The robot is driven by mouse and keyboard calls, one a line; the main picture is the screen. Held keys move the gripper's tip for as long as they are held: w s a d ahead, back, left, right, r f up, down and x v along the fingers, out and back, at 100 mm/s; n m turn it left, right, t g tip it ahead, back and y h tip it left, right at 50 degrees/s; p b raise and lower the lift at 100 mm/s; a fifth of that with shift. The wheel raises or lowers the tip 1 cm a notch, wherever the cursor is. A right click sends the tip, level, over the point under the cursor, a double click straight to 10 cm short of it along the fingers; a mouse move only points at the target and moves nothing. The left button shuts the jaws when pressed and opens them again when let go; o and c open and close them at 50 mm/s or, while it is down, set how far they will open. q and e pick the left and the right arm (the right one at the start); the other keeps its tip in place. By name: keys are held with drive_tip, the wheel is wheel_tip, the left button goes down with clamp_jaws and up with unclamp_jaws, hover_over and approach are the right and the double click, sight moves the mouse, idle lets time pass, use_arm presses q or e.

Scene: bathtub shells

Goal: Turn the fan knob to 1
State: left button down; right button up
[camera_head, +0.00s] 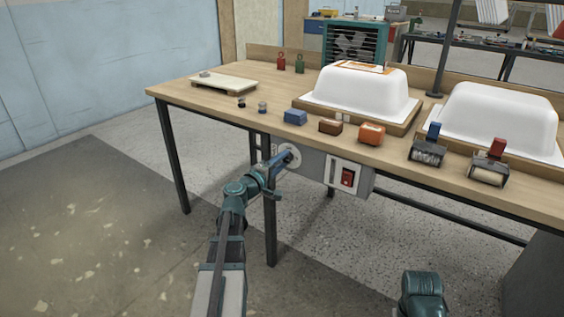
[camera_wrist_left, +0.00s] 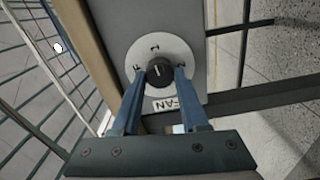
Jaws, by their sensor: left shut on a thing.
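The fan knob (camera_wrist_left: 159,70) is a small black knob on a round white dial plate (camera_wrist_left: 157,49), fixed to a grey panel under the table's front edge. The dial carries dark marks that are too small to read surely. A label reading FAN (camera_wrist_left: 165,104) sits beside the dial. In the head view the dial plate (camera_head: 291,152) shows at the end of my left arm; the knob is hidden there. My left gripper (camera_wrist_left: 160,72) is shut on the knob, one blue finger on each side. My right gripper is not in view.
The wooden table (camera_head: 215,92) holds white tub shells (camera_head: 362,88), small blocks and rollers (camera_head: 428,148). A red switch (camera_head: 348,177) is right of the dial. A teal fan unit (camera_head: 355,42) stands behind the table. The floor at left is clear.

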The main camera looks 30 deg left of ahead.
use_arm(q)
drive_tip(key=shift+m, duration=0.6)
drive_tip(key=shift+c, duration=2.1)
unclamp_jaws()
drive_tip(key=s+a, duration=0.1)
drive_tip(key=s, duration=1.2)
drive_tip(key=shift+s, duration=0.4)
